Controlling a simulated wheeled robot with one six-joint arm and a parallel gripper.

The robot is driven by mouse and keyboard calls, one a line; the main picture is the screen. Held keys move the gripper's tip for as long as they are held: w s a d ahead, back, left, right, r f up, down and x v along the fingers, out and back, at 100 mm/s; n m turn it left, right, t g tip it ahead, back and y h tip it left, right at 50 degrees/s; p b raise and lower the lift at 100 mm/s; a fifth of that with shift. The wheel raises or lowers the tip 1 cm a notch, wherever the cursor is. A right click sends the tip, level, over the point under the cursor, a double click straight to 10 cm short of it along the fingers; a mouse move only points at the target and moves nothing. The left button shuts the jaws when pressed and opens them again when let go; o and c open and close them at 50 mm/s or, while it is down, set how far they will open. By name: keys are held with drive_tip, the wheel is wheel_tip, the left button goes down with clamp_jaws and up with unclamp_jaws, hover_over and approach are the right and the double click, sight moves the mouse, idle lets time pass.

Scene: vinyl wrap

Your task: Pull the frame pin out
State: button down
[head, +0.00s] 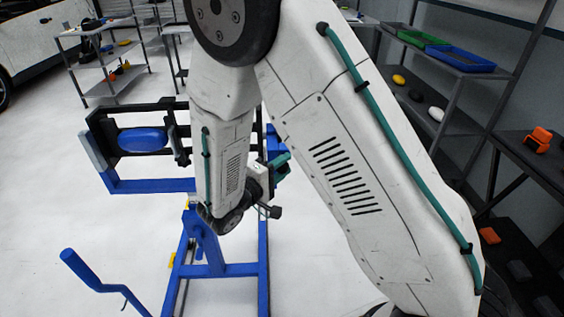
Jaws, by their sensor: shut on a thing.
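A blue stand carries a black frame (101,130) that holds a blue oval part (142,140) at left centre in the head view. I cannot make out the frame pin; the right part of the frame is largely behind my white arm. My arm comes down across the middle of the view, and its wrist is in front of the stand. My gripper's fingers are hidden behind my arm, so I cannot see what is between them.
The blue stand's base (263,270) reaches the floor below my wrist, and a blue crank-like handle (92,272) sticks out lower left. Shelves with blue and green trays (460,58) stand at right. Another shelf rack (100,60) and a car are at upper left.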

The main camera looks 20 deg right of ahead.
drive_tip(key=shift+s, duration=0.25)
drive_tip(key=c, duration=1)
unclamp_jaws()
drive_tip(key=shift+a, duration=0.1)
drive_tip(key=shift+a, duration=0.1)
drive_tip(key=v, duration=0.7)
drive_tip(key=shift+s+a, duration=0.2)
drive_tip(key=shift+a, duration=0.15)
